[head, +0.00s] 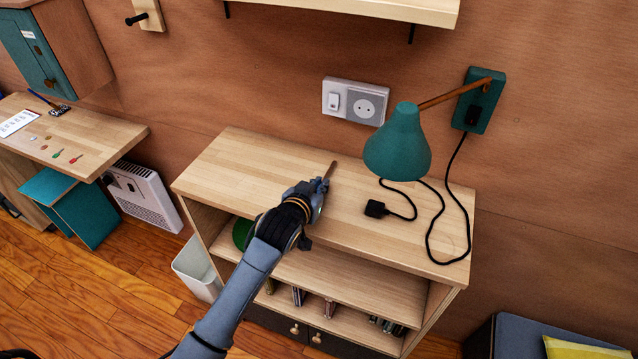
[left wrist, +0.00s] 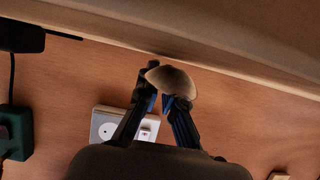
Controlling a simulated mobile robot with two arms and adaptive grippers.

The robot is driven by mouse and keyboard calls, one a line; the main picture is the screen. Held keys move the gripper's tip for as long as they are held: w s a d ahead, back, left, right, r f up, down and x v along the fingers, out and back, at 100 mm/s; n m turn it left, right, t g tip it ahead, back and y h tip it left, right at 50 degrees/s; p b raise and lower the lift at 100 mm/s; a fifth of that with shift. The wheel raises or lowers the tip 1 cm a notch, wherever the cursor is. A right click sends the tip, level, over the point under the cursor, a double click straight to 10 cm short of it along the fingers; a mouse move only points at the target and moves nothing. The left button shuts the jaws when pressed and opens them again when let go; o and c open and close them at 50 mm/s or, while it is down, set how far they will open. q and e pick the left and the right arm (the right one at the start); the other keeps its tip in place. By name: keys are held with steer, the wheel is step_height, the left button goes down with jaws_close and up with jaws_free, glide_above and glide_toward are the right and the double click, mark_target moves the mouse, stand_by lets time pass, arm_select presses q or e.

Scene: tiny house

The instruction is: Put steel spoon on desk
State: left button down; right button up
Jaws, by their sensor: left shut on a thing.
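My left gripper (head: 322,187) is over the light wooden top of the desk-like shelf unit (head: 250,160) in the middle of the head view. It is shut on the steel spoon (head: 332,169), whose thin brownish end sticks out past the fingertips. In the left wrist view the fingers (left wrist: 160,98) close around the spoon's rounded, tan-looking part (left wrist: 172,80). The fingers hide part of the spoon. I cannot tell whether the spoon touches the wooden top. My right gripper is in neither view.
A green lamp (head: 398,145) hangs over the top's right side, with a black plug (head: 376,209) and cable below. A socket plate (head: 357,101) is on the wall behind. Another wooden desktop (head: 95,130) with small items stands left. The top's left part is clear.

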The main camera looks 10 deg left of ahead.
arm_select(q)
steer(key=shift+f, duration=0.15)
steer(key=shift+f, duration=0.1)
steer(key=shift+f, duration=0.15)
steer(key=c, duration=1.5)
jaws_free()
